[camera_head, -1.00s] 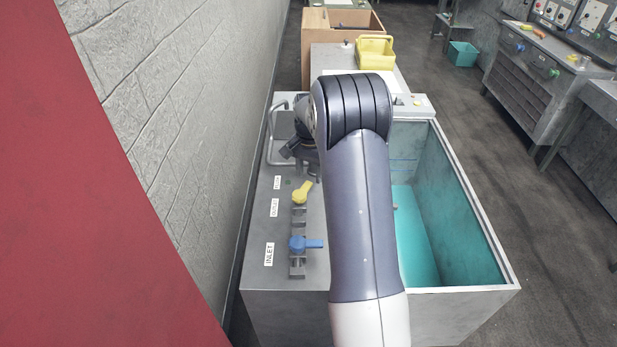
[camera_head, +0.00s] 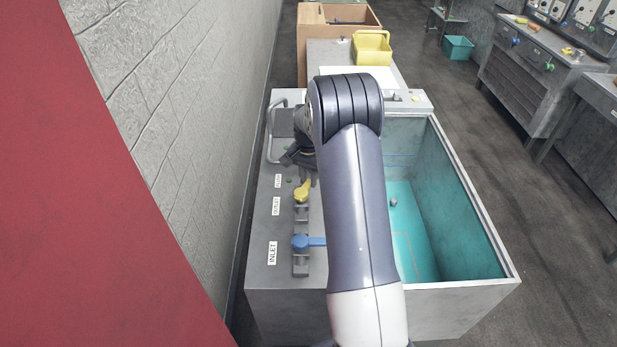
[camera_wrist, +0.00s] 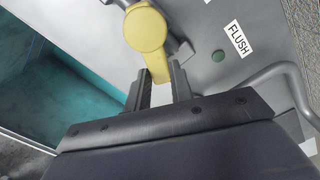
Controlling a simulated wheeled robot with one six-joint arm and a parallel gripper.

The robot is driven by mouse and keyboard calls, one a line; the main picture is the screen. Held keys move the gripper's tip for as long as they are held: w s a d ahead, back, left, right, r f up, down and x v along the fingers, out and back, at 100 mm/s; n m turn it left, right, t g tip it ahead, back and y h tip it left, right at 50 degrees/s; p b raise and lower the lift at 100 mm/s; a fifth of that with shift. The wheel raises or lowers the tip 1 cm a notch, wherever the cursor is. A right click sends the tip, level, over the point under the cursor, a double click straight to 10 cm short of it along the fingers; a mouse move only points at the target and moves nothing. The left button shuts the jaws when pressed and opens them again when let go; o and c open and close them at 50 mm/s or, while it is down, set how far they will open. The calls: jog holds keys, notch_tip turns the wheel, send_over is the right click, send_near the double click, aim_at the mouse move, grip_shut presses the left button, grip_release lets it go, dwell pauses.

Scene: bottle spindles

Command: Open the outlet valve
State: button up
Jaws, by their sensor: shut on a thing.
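The outlet valve has a yellow lever (camera_head: 302,192) on the grey panel beside the OUTLET label (camera_head: 276,206). In the wrist view the lever's round hub (camera_wrist: 146,28) is clear, and its narrow arm reaches between the two dark fingers. My gripper (camera_wrist: 159,82) is shut on this lever arm. In the head view my own arm hides most of the gripper, which is at the lever's far end. The blue inlet lever (camera_head: 303,242) points right, nearer the front, next to the INLET label (camera_head: 272,253).
An open tank (camera_head: 475,210) with a teal inside lies right of the panel. A bent metal pipe (camera_wrist: 285,85) and a green button (camera_wrist: 218,56) by the FLUSH label (camera_wrist: 239,39) are close to my gripper. A stone wall (camera_head: 185,100) runs along the left.

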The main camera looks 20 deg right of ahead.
grip_shut()
jog(key=shift+w+a+f+n+b, duration=0.1)
jog(key=shift+w+a+n+b, duration=0.1)
jog(key=shift+n+b, duration=0.3)
jog(key=shift+w+a+f+n+b, duration=0.1)
jog(key=shift+w+a+n+b, duration=0.15)
jog(key=shift+n, duration=0.45)
jog(key=shift+w+a+r+n+b, duration=0.15)
jog(key=shift+a+n+b, duration=0.1)
jog(key=shift+n, duration=0.55)
jog(key=shift+w+a+r+n+b, duration=0.15)
jog(key=shift+a+n+b, duration=0.1)
jog(key=shift+n, duration=0.55)
jog(key=o, duration=0.7)
grip_release()
jog(key=shift+f, duration=0.1)
notch_tip(320, 180, up, 11)
jog(key=shift+f+b, duration=0.1)
jog(key=shift+b, duration=0.65)
